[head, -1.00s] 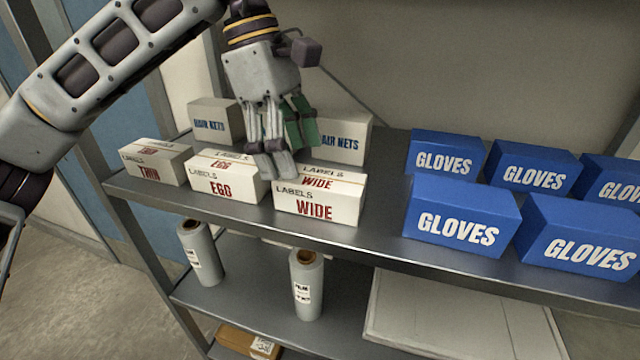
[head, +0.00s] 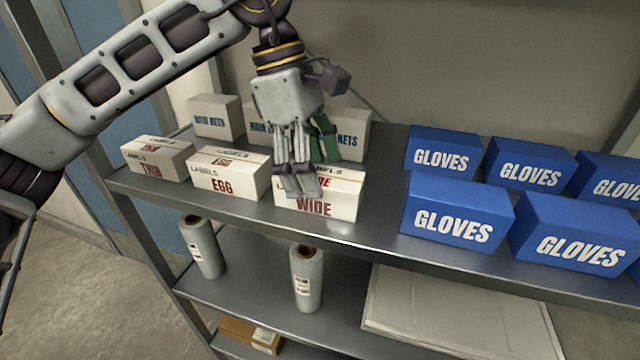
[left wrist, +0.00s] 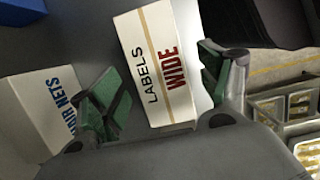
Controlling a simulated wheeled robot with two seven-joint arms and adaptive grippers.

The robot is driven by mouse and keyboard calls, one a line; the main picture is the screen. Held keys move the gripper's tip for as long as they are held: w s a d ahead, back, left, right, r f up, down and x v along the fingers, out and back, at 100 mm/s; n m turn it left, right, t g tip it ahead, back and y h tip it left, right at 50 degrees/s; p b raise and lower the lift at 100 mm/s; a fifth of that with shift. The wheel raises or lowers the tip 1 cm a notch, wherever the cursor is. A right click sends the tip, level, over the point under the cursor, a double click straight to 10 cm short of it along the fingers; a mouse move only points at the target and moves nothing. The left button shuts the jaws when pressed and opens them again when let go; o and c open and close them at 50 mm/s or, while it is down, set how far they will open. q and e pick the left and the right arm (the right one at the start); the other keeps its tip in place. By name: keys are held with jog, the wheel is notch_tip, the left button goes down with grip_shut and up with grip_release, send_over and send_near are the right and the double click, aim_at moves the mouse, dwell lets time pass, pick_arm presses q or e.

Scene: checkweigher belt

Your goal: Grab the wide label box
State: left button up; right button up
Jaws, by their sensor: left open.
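The wide label box (head: 330,205) is white with red WIDE lettering and stands on the upper shelf at the front, right of the egg label box (head: 228,176). My left gripper (head: 300,188) is above it in the head view, hiding part of its top and left side. In the left wrist view the wide label box (left wrist: 160,70) lies between the two green-padded fingers of the open left gripper (left wrist: 160,88). A gap shows on the left side; the right finger is close to the box, and contact cannot be told. My right gripper is not in view.
The thin label box (head: 157,160) stands further left. White hair nets boxes (head: 214,118) stand behind, one close to my left gripper. Blue gloves boxes (head: 458,208) stand to the right, with bare shelf between. Film rolls (head: 306,278) stand on the shelf below.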

pick_arm(q)
jog(key=shift+x, duration=1.1)
jog(key=shift+c, duration=0.2)
jog(key=c, duration=1.3)
jog(key=shift+w, duration=0.1)
